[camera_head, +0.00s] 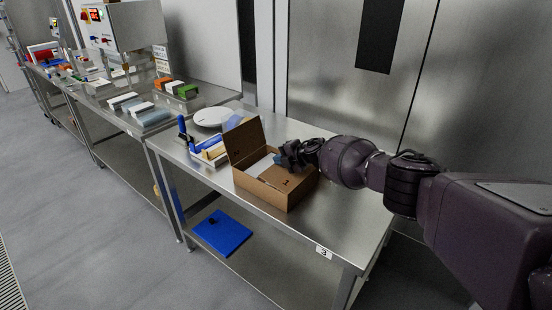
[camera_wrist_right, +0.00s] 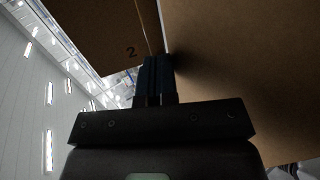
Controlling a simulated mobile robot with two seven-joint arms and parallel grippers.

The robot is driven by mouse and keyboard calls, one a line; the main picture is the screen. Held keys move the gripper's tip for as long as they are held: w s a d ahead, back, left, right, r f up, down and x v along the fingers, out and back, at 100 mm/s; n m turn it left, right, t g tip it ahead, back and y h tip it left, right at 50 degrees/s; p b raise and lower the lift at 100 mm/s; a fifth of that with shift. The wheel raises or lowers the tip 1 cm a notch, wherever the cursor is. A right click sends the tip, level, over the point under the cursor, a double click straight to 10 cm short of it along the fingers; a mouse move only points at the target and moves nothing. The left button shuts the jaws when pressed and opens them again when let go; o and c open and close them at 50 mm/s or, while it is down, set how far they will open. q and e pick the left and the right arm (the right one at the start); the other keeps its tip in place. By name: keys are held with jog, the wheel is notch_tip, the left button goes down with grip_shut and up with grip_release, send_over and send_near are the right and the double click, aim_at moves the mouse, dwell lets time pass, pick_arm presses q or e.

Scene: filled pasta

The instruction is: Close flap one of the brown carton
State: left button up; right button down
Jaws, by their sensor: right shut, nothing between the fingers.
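The brown carton (camera_head: 262,192) stands on the steel table marked 3. One flap (camera_head: 243,141) stands upright at its left back side. Another brown panel (camera_head: 290,184) with a small dark mark lies at the right of its top, and I cannot read the mark. White contents (camera_head: 261,165) show in the opening. My right gripper (camera_head: 283,161) is shut and empty over the carton's back part. In the right wrist view its fingers (camera_wrist_right: 157,78) are close to a cardboard flap marked 2 (camera_wrist_right: 105,30) and a large brown panel (camera_wrist_right: 235,70). I cannot tell whether they touch. My left gripper is out of view.
Left of the carton on the table (camera_head: 325,215) are a white round dish (camera_head: 211,117) and blue and yellowish items (camera_head: 205,147). A blue board (camera_head: 222,232) lies on the lower shelf. The tabletop in front right of the carton is clear. Steel doors stand behind.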

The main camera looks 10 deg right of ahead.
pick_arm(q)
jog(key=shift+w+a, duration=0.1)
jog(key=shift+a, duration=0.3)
pick_arm(e)
jog(key=shift+w+a+f+g+h, duration=0.2)
jog(key=shift+f+g+h, duration=0.2)
jog(key=shift+f+g, duration=0.15)
jog(key=shift+f, duration=0.15)
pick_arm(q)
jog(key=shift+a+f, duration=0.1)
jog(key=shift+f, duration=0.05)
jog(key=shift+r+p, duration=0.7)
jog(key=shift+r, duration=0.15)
pick_arm(e)
jog(key=shift+r, duration=0.8)
